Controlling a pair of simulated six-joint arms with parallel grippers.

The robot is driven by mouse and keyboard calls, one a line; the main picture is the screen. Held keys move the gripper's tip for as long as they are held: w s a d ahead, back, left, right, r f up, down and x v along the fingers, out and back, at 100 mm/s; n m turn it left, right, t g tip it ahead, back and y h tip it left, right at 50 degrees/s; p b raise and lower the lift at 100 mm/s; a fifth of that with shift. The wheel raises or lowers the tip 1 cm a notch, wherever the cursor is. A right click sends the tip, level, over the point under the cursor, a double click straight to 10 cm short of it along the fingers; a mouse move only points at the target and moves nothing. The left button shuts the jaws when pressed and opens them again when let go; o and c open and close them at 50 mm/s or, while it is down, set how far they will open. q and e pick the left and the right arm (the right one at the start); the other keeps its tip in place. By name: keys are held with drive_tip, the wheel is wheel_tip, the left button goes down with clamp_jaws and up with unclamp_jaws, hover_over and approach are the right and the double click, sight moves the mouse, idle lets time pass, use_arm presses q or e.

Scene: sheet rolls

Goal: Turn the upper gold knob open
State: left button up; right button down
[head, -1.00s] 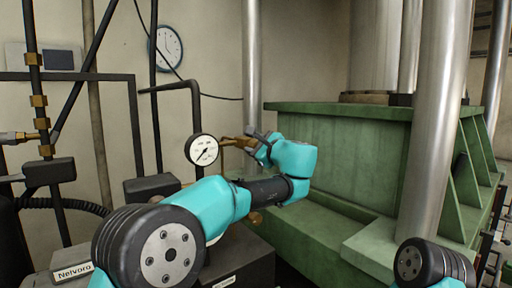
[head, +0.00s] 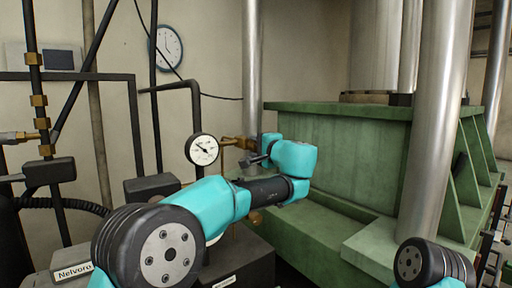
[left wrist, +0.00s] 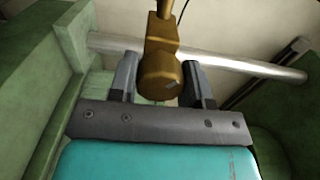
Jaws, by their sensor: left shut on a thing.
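The upper gold knob (left wrist: 160,78) sits between the two fingers of my left gripper (left wrist: 161,82) in the left wrist view, with its gold stem running up from it. In the head view, the gold fitting (head: 238,142) comes out to the right of the round gauge (head: 202,149), and my left gripper (head: 256,150) is at its right end. My left gripper is shut on the knob, which it partly hides in the head view. My right gripper is not in view.
A lower gold knob (head: 255,218) shows below my left forearm. The green press frame (head: 340,150) and a steel column (head: 436,130) stand to the right. Dark pipes (head: 134,125) stand to the left, and a clock (head: 168,47) hangs on the wall behind.

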use_arm(q)
drive_tip(key=n, duration=0.3)
drive_tip(key=shift+n, duration=2.3)
drive_tip(key=o, duration=0.9)
drive_tip(key=v, duration=1.7)
drive_tip(key=shift+s+d, duration=0.15)
